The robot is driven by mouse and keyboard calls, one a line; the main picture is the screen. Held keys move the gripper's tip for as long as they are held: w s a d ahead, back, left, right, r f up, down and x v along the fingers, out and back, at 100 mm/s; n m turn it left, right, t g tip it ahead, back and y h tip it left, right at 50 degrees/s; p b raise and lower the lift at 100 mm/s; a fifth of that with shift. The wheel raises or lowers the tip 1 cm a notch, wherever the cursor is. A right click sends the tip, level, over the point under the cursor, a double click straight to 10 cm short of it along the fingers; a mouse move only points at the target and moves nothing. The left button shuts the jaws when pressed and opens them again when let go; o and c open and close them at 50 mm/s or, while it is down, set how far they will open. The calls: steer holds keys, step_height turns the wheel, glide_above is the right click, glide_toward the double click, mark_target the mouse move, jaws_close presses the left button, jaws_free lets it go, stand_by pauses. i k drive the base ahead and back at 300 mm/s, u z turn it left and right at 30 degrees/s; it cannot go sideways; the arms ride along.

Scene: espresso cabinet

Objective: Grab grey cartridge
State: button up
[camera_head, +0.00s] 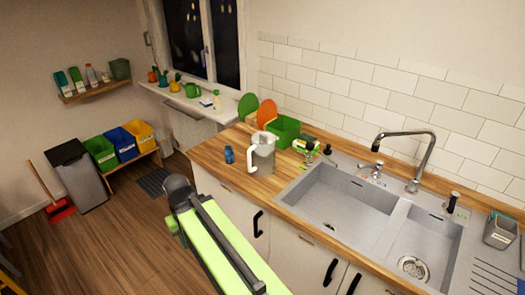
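I cannot make out a grey cartridge for certain in the head view. A greyish translucent pitcher (263,158) with a white handle stands upright on the wooden counter, left of the sink. A small blue object (229,155) stands just left of it. My green and black arm shows at the lower middle, in front of the counter. My gripper does not show, so I cannot see its fingers or whether it holds anything.
A green box (283,131) and small bottles stand behind the pitcher. The double sink (345,200) with a tall tap (425,160) fills the right. A grey container (499,231) sits at far right. Bins (78,172) and open floor (115,235) lie left.

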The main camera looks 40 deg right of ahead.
mark_target(264, 138)
steer(key=z, duration=0.1)
steer(key=i, duration=0.95)
steer(key=u, duration=0.05)
